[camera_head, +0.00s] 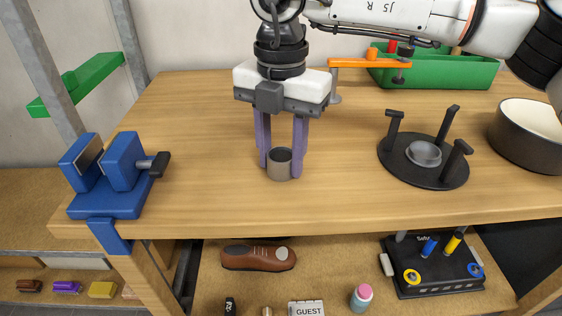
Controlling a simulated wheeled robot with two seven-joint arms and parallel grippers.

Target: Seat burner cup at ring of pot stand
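The burner cup (279,171) is a small grey-brown open cup in the middle of the workbench, upright. My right gripper (281,160) points straight down, with one purple finger on each side of the cup, and looks shut on it. I cannot tell whether the cup's bottom touches the bench. The pot stand (396,167) stands to the right, apart from the gripper. It is a black disc with three upright posts and a grey ring (424,156) at its middle; nothing shows inside the ring. My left gripper is not in view.
A dark pot (518,151) stands right of the pot stand. A blue vise (112,185) sits at the bench's left corner. A green bin (452,72) and an orange clamp-like bar (352,63) are at the back. The wood between cup and stand is clear.

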